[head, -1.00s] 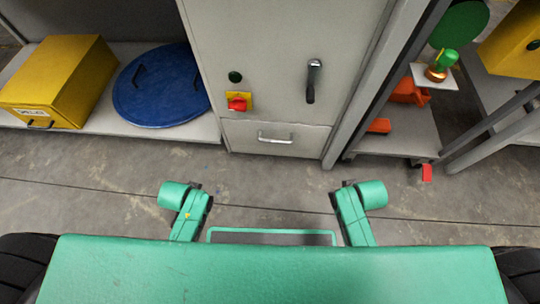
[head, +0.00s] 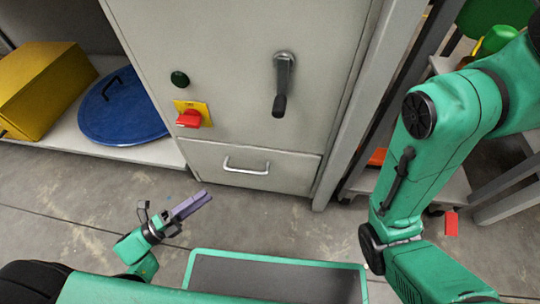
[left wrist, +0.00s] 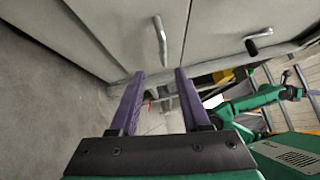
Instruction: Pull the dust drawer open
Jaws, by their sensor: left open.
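The dust drawer (head: 295,172) is the low grey front at the bottom of the cabinet and looks shut. Its silver bar handle (head: 246,170) shows in the head view and also in the left wrist view (left wrist: 161,42). My left gripper (head: 194,204) has purple fingers and is open and empty. It is below and left of the handle in the head view, apart from it. In the left wrist view the handle shows just beyond the gap between the fingertips (left wrist: 159,74). My right arm (head: 440,150) shows at the right; I make out no right gripper.
Above the drawer are a black lever handle (head: 282,85), a red switch (head: 189,118) and a dark green button (head: 179,78). A blue lid (head: 120,112) and yellow box (head: 40,85) lie on the left shelf. Bare floor (head: 80,190) lies before the cabinet.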

